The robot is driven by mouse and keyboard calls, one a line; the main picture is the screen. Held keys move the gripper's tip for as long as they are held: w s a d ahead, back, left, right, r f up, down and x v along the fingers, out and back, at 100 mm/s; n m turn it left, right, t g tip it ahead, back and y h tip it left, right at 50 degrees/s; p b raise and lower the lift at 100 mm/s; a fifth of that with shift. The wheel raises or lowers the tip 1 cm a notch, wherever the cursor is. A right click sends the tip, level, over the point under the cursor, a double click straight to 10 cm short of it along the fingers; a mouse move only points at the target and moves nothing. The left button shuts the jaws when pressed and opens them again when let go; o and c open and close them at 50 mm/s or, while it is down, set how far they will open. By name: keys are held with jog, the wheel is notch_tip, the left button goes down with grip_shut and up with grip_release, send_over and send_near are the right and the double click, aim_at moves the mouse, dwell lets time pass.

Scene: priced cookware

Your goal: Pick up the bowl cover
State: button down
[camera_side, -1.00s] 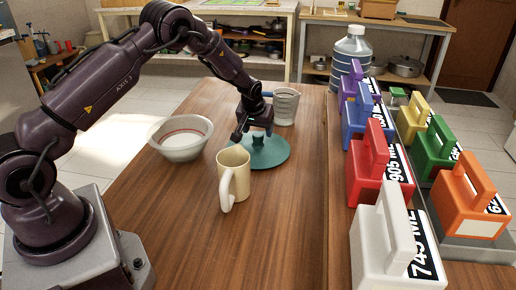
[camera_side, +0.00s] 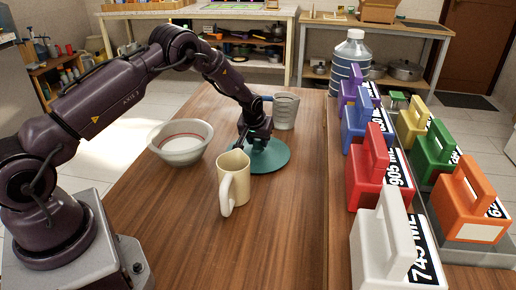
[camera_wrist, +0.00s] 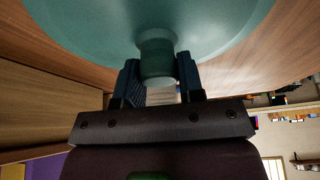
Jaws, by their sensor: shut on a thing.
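The bowl cover (camera_side: 275,160) is a round teal disc with a raised knob in its middle. It appears to lie on the wooden table, behind the cream mug. My gripper (camera_side: 252,141) is over its middle in the side view. In the wrist view the cover (camera_wrist: 90,28) fills the top, and the two blue fingers of my gripper (camera_wrist: 160,80) stand on either side of its knob (camera_wrist: 157,58), shut on it. The white bowl (camera_side: 180,148) with a reddish band inside stands open to the left of the cover.
A cream mug (camera_side: 232,182) stands just in front of the cover. A grey measuring cup (camera_side: 286,110) stands close behind it. Coloured blocks with price-like labels, such as the red one (camera_side: 368,175), line the right, with a large bottle (camera_side: 352,62) behind. The front table is clear.

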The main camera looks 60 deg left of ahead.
aim_at(260, 153)
notch_tip(260, 153, up, 9)
jog(key=s+d+r+m+t+h, duration=0.1)
jog(key=s+d+r+m, duration=0.25)
jog(key=s+d, duration=0.6)
jog(key=s+d+r+m+h, duration=0.2)
jog(key=s+d+r+m, duration=0.15)
jog(key=s+d, duration=0.6)
jog(key=a+n+g+y, duration=0.1)
jog(key=a+n, duration=0.4)
jog(key=a, duration=1)
jog(key=s+a+n+g+y, duration=0.1)
jog(key=a+n+y, duration=0.2)
jog(key=a, duration=1.3)
jog(key=f+n, duration=0.1)
jog(key=n, duration=0.1)
jog(key=shift+s+a+n, duration=0.15)
jog(key=shift+a+n, duration=0.15)
jog(key=shift+n, duration=0.1)
